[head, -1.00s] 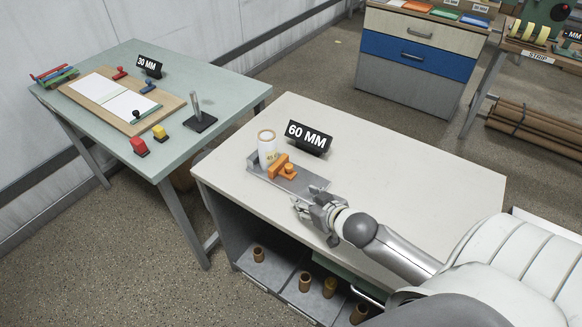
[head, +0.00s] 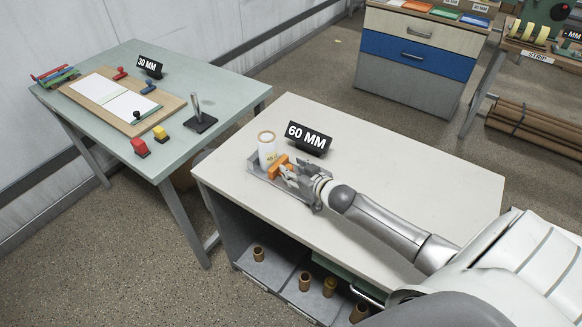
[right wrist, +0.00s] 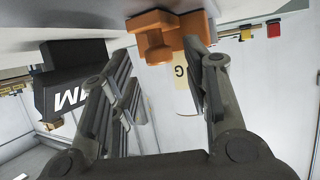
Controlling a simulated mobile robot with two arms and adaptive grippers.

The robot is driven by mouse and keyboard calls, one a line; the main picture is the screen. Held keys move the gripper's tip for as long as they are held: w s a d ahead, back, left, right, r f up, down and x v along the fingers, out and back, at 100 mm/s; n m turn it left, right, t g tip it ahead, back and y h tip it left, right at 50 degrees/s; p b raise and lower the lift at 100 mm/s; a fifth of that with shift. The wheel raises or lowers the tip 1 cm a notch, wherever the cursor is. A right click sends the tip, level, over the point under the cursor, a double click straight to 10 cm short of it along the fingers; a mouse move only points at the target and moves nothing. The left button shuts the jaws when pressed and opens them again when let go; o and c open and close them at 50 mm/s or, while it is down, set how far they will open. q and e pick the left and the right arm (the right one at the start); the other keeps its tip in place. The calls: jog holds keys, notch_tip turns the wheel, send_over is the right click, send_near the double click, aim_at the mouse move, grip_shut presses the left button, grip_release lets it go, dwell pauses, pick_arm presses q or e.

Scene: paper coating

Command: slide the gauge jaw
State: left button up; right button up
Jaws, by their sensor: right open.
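The orange gauge jaw (head: 277,168) sits on the grey gauge base (head: 256,169) on the white table. It also shows in the right wrist view (right wrist: 168,40), at the top and just ahead of my fingers. A white roll (head: 266,150) stands upright on the base, on the far side of the jaw. My right gripper (head: 292,170) is open at the near side of the jaw and partly hides it. In the right wrist view my fingers (right wrist: 165,90) are spread, with the jaw near their tips. I cannot tell whether they touch it. My left gripper is not in view.
A black "60 MM" sign (head: 309,138) stands just behind the gauge. The white table (head: 420,175) is clear to the right. Several brown tubes sit on the shelf below. A green table (head: 215,85) with stamps and a board stands at left.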

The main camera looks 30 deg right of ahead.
jog(key=shift+x, duration=1.25)
grip_shut()
